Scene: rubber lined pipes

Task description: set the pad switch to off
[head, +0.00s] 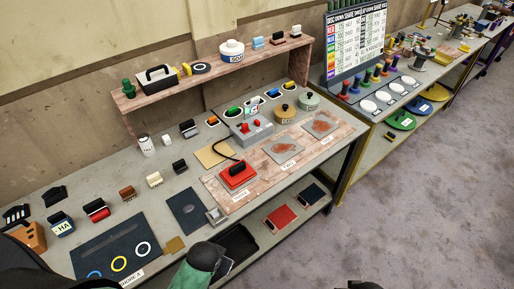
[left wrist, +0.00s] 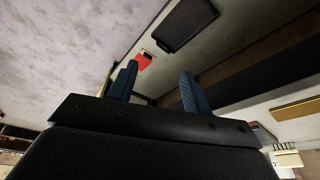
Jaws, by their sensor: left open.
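A grey control box (head: 251,130) with a small lit display and a red part stands on the bench. A dark cable runs from it to a red pad (head: 238,175) with a dark handle, which lies on a reddish board (head: 264,166). I cannot make out the switch's position. My left gripper (left wrist: 160,72) is open and empty in the left wrist view, with two blue fingers apart. In the head view my left arm is at the bottom centre, in front of the bench's front edge and apart from the box and pad; its fingers are not clear there. My right gripper does not show.
A raised shelf (head: 215,77) with several items stands at the back of the bench. Several small blocks and a dark mat (head: 115,246) lie at the left. A lower shelf holds a red panel (head: 281,217). Open floor (head: 420,210) is at the right.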

